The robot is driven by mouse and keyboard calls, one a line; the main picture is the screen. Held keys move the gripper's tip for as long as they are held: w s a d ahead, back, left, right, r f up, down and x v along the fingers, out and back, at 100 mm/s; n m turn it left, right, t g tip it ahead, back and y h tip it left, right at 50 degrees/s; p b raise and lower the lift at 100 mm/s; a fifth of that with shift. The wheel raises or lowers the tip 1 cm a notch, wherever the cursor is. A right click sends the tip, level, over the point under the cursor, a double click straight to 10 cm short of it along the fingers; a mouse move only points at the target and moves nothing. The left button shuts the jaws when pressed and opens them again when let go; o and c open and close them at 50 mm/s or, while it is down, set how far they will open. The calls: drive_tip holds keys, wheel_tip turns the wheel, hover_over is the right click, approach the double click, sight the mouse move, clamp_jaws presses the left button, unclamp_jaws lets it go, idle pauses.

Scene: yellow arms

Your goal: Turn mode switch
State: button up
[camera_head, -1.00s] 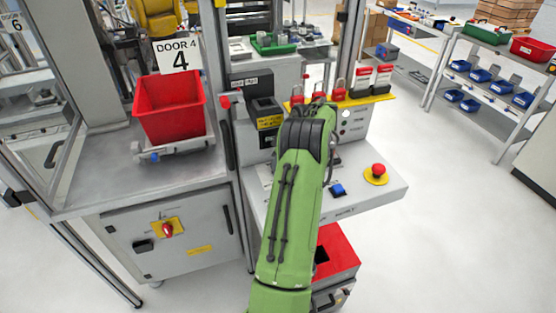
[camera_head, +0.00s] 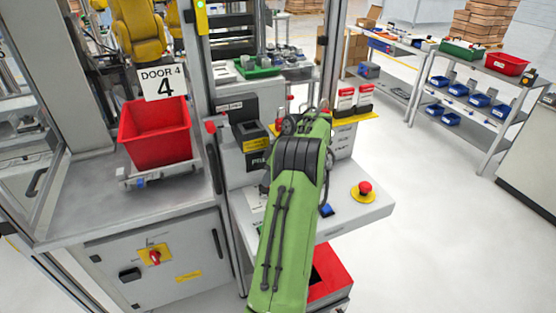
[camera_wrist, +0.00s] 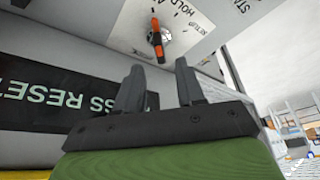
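The mode switch (camera_wrist: 157,38) is a black knob with an orange stripe, on a pale plate lettered HOLD and SETUP, near the top of the wrist view. My gripper (camera_wrist: 158,84) is open and empty. Its two dark fingers point toward the plate, and the switch shows beyond the gap between them, apart from the fingertips. In the head view my green arm hides the switch and my gripper.
A black RESET label (camera_wrist: 60,98) lies left of the fingers. A red emergency button (camera_head: 365,188) is on the console shelf (camera_head: 350,212). A red bin (camera_head: 155,135) stands at left. A yellow ledge with red-and-white items (camera_head: 345,98) is behind my arm. Open floor lies right.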

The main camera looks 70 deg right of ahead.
drive_tip(key=p+v, duration=0.3)
drive_tip(key=v, duration=0.8)
